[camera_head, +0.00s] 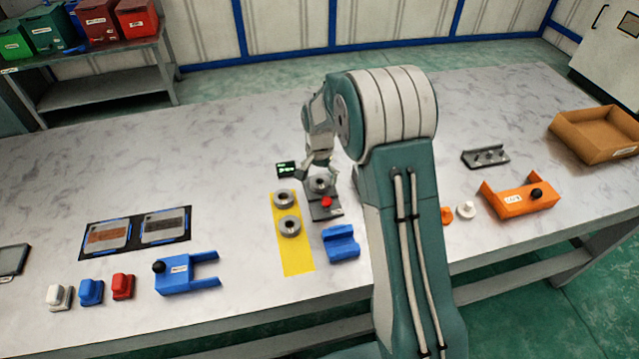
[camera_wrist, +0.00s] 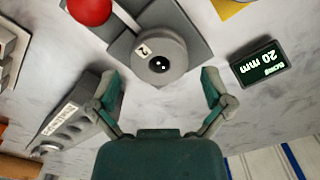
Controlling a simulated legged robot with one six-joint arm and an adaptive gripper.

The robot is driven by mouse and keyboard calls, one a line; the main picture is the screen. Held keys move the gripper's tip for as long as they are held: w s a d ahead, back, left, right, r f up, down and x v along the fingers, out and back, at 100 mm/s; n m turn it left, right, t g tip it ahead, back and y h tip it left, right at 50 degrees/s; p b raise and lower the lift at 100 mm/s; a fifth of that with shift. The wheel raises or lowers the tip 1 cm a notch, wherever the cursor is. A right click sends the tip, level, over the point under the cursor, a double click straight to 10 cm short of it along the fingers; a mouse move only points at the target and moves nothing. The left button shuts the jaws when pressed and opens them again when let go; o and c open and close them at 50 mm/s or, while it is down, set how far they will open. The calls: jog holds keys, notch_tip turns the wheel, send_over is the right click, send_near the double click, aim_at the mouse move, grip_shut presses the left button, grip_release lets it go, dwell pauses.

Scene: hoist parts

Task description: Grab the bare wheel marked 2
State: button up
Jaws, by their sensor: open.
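A grey wheel (camera_wrist: 160,62) with a dark centre hole and a white label reading 2 sits on a grey plate (camera_wrist: 186,22) in the wrist view. In the head view the same wheel (camera_head: 319,186) is on the plate behind a red knob (camera_head: 326,202). My gripper (camera_wrist: 161,84) is open, with one finger on each side just short of the wheel; no contact is visible. In the head view my gripper (camera_head: 317,172) is above the wheel. Two more grey wheels, one at the back (camera_head: 284,199) and one in front (camera_head: 289,226), sit on a yellow strip (camera_head: 295,262).
A small display (camera_wrist: 263,60) reading 20 mm stands beside the plate. A blue block (camera_head: 341,243) lies in front of the plate. A grey rack (camera_wrist: 72,128) is near one finger in the wrist view. An orange holder (camera_head: 519,201) and a brown tray (camera_head: 598,137) are at right.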

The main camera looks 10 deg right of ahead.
notch_tip(320, 180, down, 2)
jog(key=shift+f, duration=0.1)
jog(key=shift+c, duration=0.3)
jog(key=c, duration=1.1)
